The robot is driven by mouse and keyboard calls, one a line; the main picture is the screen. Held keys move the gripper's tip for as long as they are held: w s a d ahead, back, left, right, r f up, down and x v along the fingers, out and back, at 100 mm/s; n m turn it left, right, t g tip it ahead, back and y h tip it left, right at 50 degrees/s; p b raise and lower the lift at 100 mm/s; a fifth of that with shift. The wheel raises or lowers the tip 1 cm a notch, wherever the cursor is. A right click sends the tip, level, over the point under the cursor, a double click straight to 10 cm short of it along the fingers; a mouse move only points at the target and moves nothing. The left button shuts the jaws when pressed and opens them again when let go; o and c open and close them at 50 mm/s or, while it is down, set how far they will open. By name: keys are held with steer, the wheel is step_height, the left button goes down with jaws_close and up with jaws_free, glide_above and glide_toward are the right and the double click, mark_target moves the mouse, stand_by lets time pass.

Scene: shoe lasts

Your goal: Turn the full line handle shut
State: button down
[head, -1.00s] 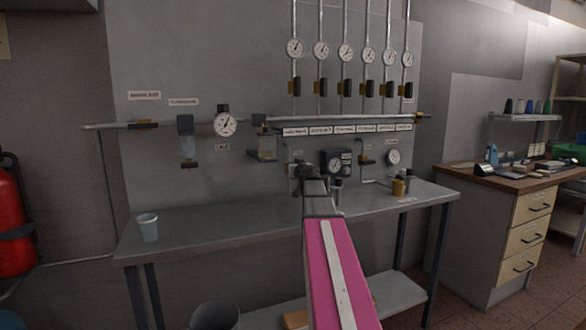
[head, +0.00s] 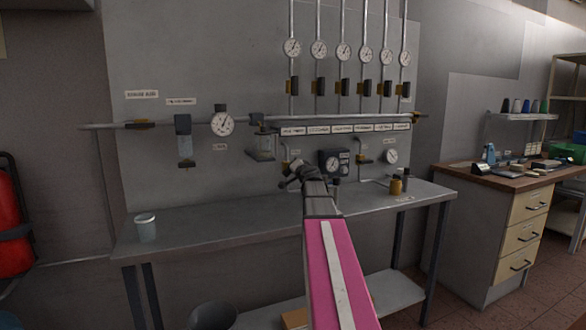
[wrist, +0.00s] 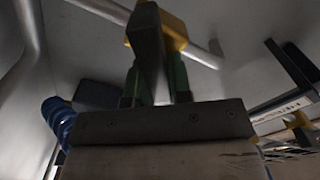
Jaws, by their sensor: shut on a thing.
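My gripper (head: 291,178) reaches to the wall panel below the left end of the label row in the head view. In the wrist view, my gripper (wrist: 156,85) has its green fingers shut around a dark flat handle (wrist: 147,35). That handle sits in front of a yellow valve body (wrist: 174,32) on a grey pipe. In the head view my own gripper and arm hide most of this valve. How far the handle is turned cannot be told clearly.
Several upright pipes with round gauges (head: 292,48) and brass valves with dark handles (head: 296,88) stand above the horizontal pipe. A dark gauge box (head: 334,162) is just right of my gripper. A cup (head: 146,227) stands on the steel bench (head: 215,222). The bench's middle left is clear.

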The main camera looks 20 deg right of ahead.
steer(key=m, duration=0.3)
steer(key=shift+d+f+m, duration=0.2)
steer(key=shift+f+m, duration=0.25)
steer(key=shift+m, duration=0.85)
steer(key=shift+f+m, duration=0.15)
steer(key=shift+m, duration=0.85)
steer(key=c, duration=1)
jaws_free()
steer(key=shift+c, duration=0.2)
steer(key=s, duration=1.1)
steer(key=shift+d, duration=0.2)
